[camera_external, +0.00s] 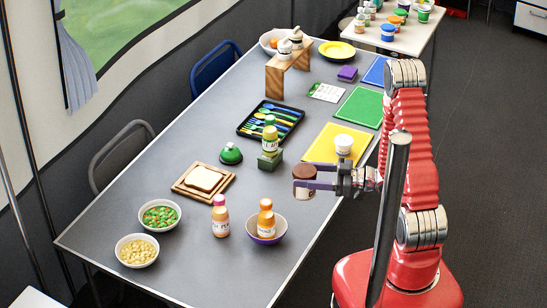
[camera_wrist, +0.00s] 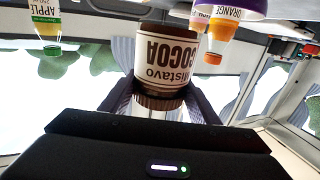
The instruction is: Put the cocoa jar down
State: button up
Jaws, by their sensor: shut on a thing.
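The cocoa jar (camera_external: 304,173), with a brown lid and a white label, is between the fingers of my gripper (camera_external: 312,185). In the external view it appears over the grey table (camera_external: 205,270) near its right edge; the gap beneath it cannot be judged. The jar looks upright there. In the wrist view the cocoa jar (camera_wrist: 165,62) fills the middle, its label reading upside down, with a dark finger of my gripper (camera_wrist: 160,105) on each side. My gripper is shut on it.
A bowl (camera_external: 282,232) with an orange bottle (camera_external: 266,218) stands front-left of the jar.

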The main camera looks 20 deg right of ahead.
aim_at(305, 189)
jog(key=shift+f, duration=2.9)
jog(key=shift+f, duration=1.85)
jog(key=shift+f, duration=0.2)
jog(key=o, duration=1.3)
jog(key=shift+v, duration=6.9)
jog(key=shift+w+d+r, duration=0.1)
jog(key=shift+w, duration=0.1)
